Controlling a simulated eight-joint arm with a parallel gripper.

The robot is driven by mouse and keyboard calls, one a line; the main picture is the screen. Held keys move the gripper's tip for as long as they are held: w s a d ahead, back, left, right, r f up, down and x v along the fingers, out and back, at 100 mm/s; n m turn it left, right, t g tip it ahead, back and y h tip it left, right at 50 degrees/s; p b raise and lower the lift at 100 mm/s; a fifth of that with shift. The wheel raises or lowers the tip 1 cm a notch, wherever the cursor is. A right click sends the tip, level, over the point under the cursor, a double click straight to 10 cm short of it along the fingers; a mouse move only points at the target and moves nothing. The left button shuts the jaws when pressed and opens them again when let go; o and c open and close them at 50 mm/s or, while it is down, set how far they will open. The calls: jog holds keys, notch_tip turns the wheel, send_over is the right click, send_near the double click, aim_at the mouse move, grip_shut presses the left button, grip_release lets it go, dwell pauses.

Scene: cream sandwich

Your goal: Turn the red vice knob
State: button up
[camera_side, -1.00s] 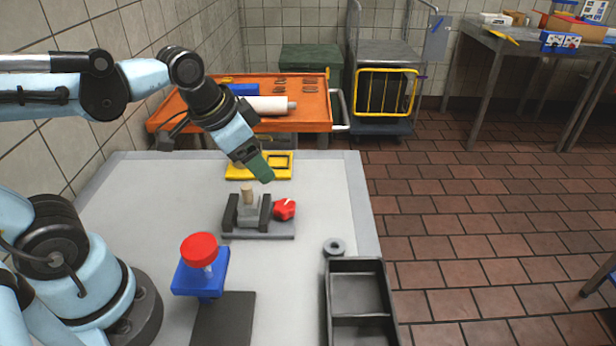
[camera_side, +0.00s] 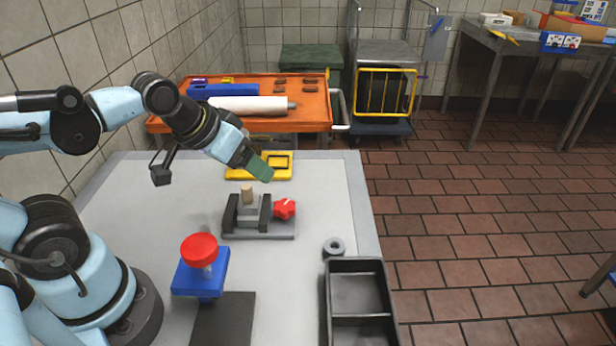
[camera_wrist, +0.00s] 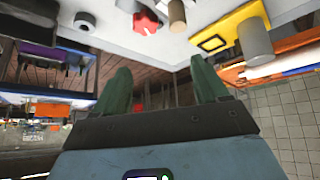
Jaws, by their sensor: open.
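The red vice knob (camera_side: 285,209) is on the right side of a small grey vice (camera_side: 262,235) on the light table. A tan peg (camera_side: 247,194) stands upright between the vice's dark jaws. My gripper (camera_side: 263,172) is above and behind the vice, tilted down to the right, apart from the knob. In the wrist view the knob (camera_wrist: 146,21) is near the top, beyond my open, empty green fingers (camera_wrist: 160,85). The tan peg (camera_wrist: 177,14) is just right of it there.
A yellow frame (camera_side: 236,172) lies behind the vice. A blue stand with a red button (camera_side: 199,249) is front left. A dark two-part tray (camera_side: 328,290) and a grey ring (camera_side: 334,246) are front right. An orange cart (camera_side: 315,115) stands behind the table.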

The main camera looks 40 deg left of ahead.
aim_at(283, 205)
jog(key=shift+w+d+f+n+g+h, duration=0.65)
jog(key=shift+f+n, duration=1.1)
jog(key=shift+n, duration=3.05)
jog(key=shift+w+f+n+g+h, duration=0.1)
jog(key=shift+w+f+n+g, duration=0.25)
jog(key=shift+w+f+n, duration=2.8)
jog(key=shift+s+d+f+n+g+h, duration=0.4)
jog(key=shift+s+n, duration=0.85)
jog(key=shift+n, duration=5.2)
jog(key=shift+a, duration=0.1)
jog(key=c, duration=1.1)
jog(key=shift+o, duration=0.2)
